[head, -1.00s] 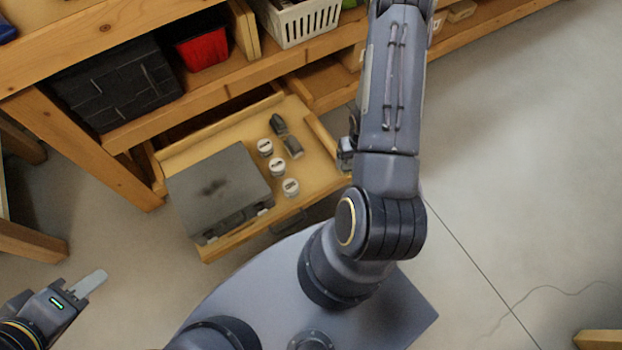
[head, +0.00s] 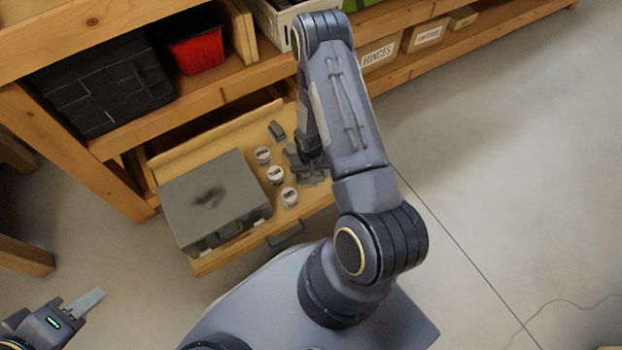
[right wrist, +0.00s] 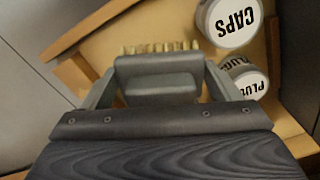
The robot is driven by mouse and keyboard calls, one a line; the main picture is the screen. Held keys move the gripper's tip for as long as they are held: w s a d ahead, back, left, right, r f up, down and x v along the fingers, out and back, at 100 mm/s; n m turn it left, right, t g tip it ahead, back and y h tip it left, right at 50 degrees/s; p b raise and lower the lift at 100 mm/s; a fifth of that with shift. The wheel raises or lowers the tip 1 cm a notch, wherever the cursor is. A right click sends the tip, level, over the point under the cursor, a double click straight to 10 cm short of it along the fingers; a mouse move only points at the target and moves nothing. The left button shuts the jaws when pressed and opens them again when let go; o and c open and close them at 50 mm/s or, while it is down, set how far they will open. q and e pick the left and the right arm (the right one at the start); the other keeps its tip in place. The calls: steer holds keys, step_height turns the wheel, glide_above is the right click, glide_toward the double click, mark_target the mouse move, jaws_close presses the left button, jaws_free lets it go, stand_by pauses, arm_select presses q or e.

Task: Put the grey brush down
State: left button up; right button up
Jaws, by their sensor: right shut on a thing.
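The grey brush (right wrist: 157,88) shows in the right wrist view as a grey block with a row of tan bristles. My right gripper (right wrist: 160,92) is shut on it, with one finger on each side. In the head view my right gripper (head: 310,172) is over the right part of the open drawer (head: 232,258), beside the white-lidded jars. The brush is hard to make out there, and I cannot tell whether it touches the drawer floor. My left gripper (head: 85,302) is at the lower left, away from the drawer; its finger gap is unclear.
A grey case (head: 212,200) fills the drawer's left part. Jars (head: 275,175) stand in a row right of it, one labelled CAPS (right wrist: 230,20) in the right wrist view. A small dark item (head: 277,131) lies behind them. Shelves with a red bin (head: 197,50) are above.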

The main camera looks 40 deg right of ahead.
arm_select(q)
steer(key=shift+f+b, duration=0.4)
steer(key=shift+f, duration=0.4)
arm_select(e)
steer(key=shift+s+f, duration=0.1)
steer(key=shift+f, duration=1.2)
